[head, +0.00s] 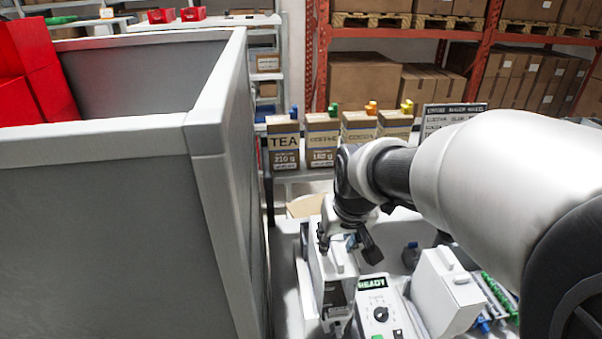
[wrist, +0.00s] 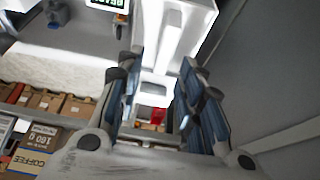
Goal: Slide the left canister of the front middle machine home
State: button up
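The front middle machine (head: 379,309) is white with a lit READY display and a dark dial. Its left canister (head: 321,268) is a tall white box standing along the machine's left side. My gripper (head: 348,248) is at the top of this canister, by its raised grip. In the wrist view, the white canister (wrist: 196,24) fills the top middle. My gripper's two blue-padded fingers (wrist: 157,88) stand apart, with part of the white grip showing between them. I see no clear contact. The arm and gripper hide part of the canister top.
A second white canister (head: 442,292) stands at the machine's right. A large grey-walled bin (head: 120,220) with red boxes (head: 30,65) rises close on the left. Tea and coffee packs (head: 283,142) stand behind. Racks with brown cartons (head: 372,80) fill the back.

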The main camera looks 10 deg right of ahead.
jog(key=v, duration=1)
jog(key=shift+s+r, duration=0.25)
jog(key=shift+r, duration=0.05)
